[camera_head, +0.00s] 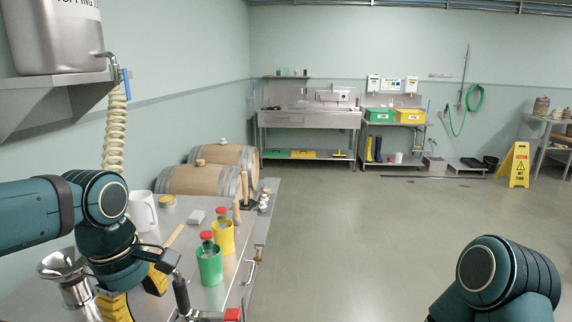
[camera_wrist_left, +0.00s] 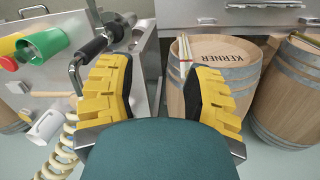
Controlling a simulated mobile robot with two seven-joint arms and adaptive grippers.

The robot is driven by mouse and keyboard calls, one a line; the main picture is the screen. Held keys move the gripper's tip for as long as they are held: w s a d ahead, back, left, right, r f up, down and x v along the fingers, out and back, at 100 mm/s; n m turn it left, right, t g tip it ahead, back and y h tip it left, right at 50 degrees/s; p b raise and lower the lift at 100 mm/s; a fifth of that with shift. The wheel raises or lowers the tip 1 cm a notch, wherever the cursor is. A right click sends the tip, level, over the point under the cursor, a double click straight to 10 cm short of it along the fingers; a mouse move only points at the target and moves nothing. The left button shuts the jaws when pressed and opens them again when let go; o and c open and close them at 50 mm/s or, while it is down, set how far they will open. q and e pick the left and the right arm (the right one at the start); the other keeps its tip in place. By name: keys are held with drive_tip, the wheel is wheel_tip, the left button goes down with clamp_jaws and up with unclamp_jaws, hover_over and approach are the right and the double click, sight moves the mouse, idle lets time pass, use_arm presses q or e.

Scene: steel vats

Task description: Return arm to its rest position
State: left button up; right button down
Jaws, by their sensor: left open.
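My left arm comes in from the left in the head view, over the steel bench (camera_head: 212,296). Its gripper (camera_head: 133,292) has yellow fingers near the front of the bench, partly hidden by my wrist. In the left wrist view the gripper (camera_wrist_left: 160,95) is open, with nothing between its fingers. A bent metal rod with a black handle (camera_head: 181,293) is close beside it; the same handle (camera_wrist_left: 92,48) shows by the left finger in the wrist view. Part of my right arm shows at lower right in the head view; its gripper is out of frame.
A green cup (camera_head: 209,266), a yellow cup (camera_head: 223,238), a white mug (camera_head: 142,212) and a steel jug (camera_head: 66,278) stand on the bench. A coiled hose (camera_head: 115,130) hangs at left. The floor at centre right is clear.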

use_arm(q)
drive_tip(key=w+d+f+m+h, duration=0.2)
drive_tip(key=d+f+m, duration=0.25)
drive_tip(key=f, duration=0.85)
drive_tip(key=w+d+f+m+h, duration=0.1)
drive_tip(key=w+d+f+m, duration=0.3)
drive_tip(key=f, duration=0.9)
drive_tip(key=s+d+f+m, duration=0.2)
drive_tip(key=s+f, duration=0.3)
drive_tip(key=f, duration=0.2)
drive_tip(key=s+d+f+m, duration=0.2)
drive_tip(key=s+f, duration=0.3)
drive_tip(key=f, duration=0.3)
drive_tip(key=shift+s+d+t, duration=0.2)
drive_tip(key=shift+d+t, duration=0.05)
drive_tip(key=shift+t, duration=0.05)
drive_tip(key=shift+c, duration=0.4)
